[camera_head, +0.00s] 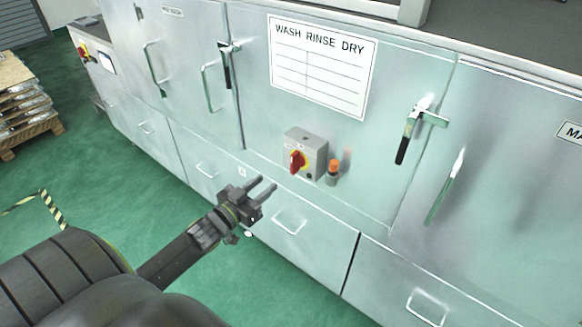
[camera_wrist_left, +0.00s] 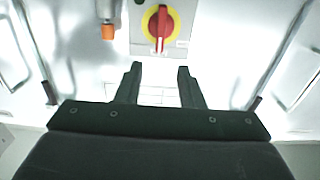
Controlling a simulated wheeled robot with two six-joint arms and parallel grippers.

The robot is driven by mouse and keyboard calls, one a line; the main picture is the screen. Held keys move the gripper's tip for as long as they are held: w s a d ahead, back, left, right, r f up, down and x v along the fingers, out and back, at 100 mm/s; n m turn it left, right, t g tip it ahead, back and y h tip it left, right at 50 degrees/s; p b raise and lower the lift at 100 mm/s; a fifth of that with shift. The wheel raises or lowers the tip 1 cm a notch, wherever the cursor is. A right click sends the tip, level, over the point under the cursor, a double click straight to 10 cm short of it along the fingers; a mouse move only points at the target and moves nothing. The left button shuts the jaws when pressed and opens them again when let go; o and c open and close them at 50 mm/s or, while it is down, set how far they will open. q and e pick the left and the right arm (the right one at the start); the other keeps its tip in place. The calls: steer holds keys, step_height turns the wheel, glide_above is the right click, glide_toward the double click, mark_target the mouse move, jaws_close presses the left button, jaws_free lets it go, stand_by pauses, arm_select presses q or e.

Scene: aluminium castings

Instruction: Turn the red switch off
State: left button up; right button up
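The red switch (camera_head: 297,162) is a rotary knob on a yellow disc, on the front of a small grey box (camera_head: 314,151) fixed to the cabinet. In the left wrist view the red knob (camera_wrist_left: 160,27) is at the top centre, its handle roughly upright in that picture. My left gripper (camera_head: 268,186) is open and empty, below and to the left of the switch and apart from it. In the left wrist view its two fingers (camera_wrist_left: 157,75) point toward the switch with a clear gap between them. My right gripper is not in view.
An orange-capped fitting (camera_head: 333,171) sits right beside the switch box; it also shows in the left wrist view (camera_wrist_left: 108,31). Drawer handles (camera_head: 289,222) and door handles (camera_head: 407,136) stick out from the cabinet front. A pallet with stacked parts (camera_head: 22,105) stands at the far left. Green floor is open in front.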

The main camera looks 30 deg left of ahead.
mark_target(291, 161)
arm_select(q)
steer(key=w+b, duration=0.2)
steer(key=w, duration=0.1)
steer(key=w+b, duration=0.2)
steer(key=w, duration=0.2)
steer(key=w+d+b, duration=0.1)
steer(key=w+b, duration=0.2)
steer(key=w, duration=0.1)
steer(key=shift+w+r, duration=0.1)
steer(key=shift+w, duration=0.5)
steer(key=shift+c, duration=0.3)
jaws_close()
